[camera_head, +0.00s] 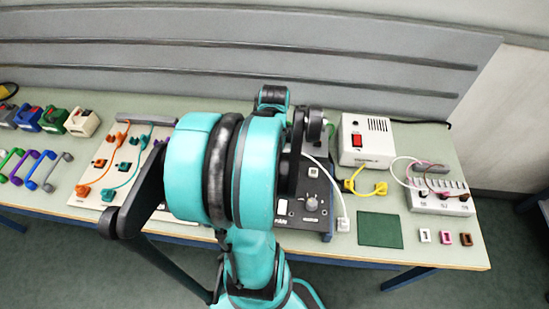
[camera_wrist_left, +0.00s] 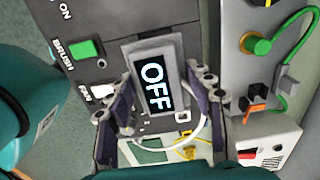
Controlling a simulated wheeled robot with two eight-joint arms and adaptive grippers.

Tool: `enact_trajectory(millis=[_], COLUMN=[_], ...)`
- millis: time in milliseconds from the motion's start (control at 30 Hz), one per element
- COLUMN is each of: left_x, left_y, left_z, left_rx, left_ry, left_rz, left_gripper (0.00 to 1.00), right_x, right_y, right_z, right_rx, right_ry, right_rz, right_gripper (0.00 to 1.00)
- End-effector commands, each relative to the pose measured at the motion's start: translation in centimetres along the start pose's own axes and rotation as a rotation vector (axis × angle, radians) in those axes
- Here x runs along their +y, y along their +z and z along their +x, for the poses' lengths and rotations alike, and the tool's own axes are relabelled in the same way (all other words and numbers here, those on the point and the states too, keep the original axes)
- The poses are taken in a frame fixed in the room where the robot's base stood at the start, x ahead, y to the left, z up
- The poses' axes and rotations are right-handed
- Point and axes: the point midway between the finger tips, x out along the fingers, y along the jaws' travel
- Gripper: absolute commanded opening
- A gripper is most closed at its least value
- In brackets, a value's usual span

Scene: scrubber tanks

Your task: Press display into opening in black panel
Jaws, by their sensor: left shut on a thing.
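The display (camera_wrist_left: 148,62), a small grey-framed block with a dark screen reading OFF, is held in the left wrist view between the purple-grey fingers of my left gripper (camera_wrist_left: 162,108). It is tilted in the picture and lies over the black panel (camera_wrist_left: 105,22). I cannot tell whether it touches the panel. The opening cannot be made out. In the head view my teal arm covers much of the black panel (camera_head: 318,222) and hides the display. My right gripper is not seen.
The panel has a green BRUSH switch (camera_wrist_left: 86,49) and a white FAN switch (camera_wrist_left: 105,88). A white box with a red switch (camera_head: 363,150), a green mat (camera_head: 380,230) and a grey connector block (camera_head: 440,202) stand right. A cable board (camera_head: 92,190) lies left.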

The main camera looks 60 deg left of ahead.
Motion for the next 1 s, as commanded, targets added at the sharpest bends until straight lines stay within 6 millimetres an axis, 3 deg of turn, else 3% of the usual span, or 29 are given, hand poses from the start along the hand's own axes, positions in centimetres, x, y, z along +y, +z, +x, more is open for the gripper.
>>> enact_trajectory(millis=[600,1000], left_x=[0.0,0.0], left_y=[0.0,0.0], left_z=[5.5,5.7], left_rx=[0.0,0.0], left_ry=[0.0,0.0], left_rz=[0.0,0.0], left_gripper=[0.23,0.23], right_x=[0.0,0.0], right_y=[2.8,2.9], right_z=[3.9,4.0], right_rx=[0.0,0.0], right_ry=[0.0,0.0], right_rz=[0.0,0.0], right_gripper=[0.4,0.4])
